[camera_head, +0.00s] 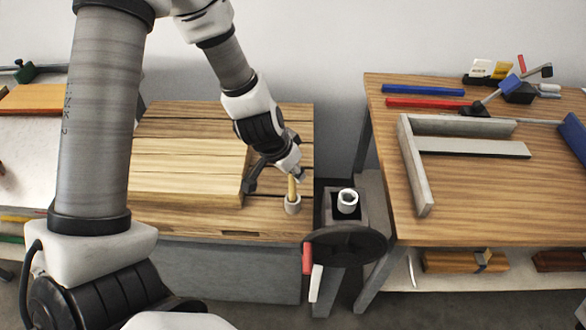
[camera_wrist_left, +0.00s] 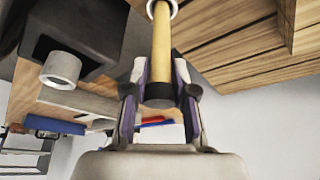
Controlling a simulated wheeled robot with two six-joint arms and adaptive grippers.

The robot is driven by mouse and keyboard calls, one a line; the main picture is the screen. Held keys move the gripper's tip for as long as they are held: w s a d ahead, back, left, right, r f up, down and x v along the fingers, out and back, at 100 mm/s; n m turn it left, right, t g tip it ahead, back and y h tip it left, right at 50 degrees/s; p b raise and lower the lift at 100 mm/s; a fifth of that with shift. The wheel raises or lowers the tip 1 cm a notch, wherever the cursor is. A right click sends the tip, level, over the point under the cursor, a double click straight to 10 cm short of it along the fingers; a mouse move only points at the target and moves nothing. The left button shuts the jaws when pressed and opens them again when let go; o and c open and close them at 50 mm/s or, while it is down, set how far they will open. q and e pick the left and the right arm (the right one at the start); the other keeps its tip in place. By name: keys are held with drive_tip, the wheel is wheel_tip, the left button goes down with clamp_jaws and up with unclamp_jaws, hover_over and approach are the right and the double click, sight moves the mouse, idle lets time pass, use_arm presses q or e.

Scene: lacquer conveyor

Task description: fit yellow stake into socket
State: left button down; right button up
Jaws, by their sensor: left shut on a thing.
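The yellow stake (camera_head: 292,188) stands nearly upright at the right edge of the slatted wooden table. Its lower end is at a small pale ring-shaped holder (camera_head: 292,206); I cannot tell how deep it sits. My left gripper (camera_head: 290,174) is shut on the stake's upper part. In the left wrist view, the stake (camera_wrist_left: 162,45) runs from between the fingers (camera_wrist_left: 160,92) to the pale holder (camera_wrist_left: 175,7). A white hollow cylinder, which looks like a socket (camera_head: 348,201), stands apart on a dark stand to the right. It also shows in the wrist view (camera_wrist_left: 61,70). My right gripper is not in view.
The slatted wooden table (camera_head: 281,132) carries a raised board stack (camera_head: 190,172) left of the stake. A dark round wheel (camera_head: 345,245) is in front of the stand. A workbench (camera_head: 480,200) with a grey square frame (camera_head: 415,170) and bars is on the right.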

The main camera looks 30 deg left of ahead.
use_arm(q)
drive_tip(key=shift+f, duration=0.15)
drive_tip(key=c, duration=0.9)
unclamp_jaws()
drive_tip(key=shift+o, duration=0.2)
drive_tip(key=v, duration=1.2)
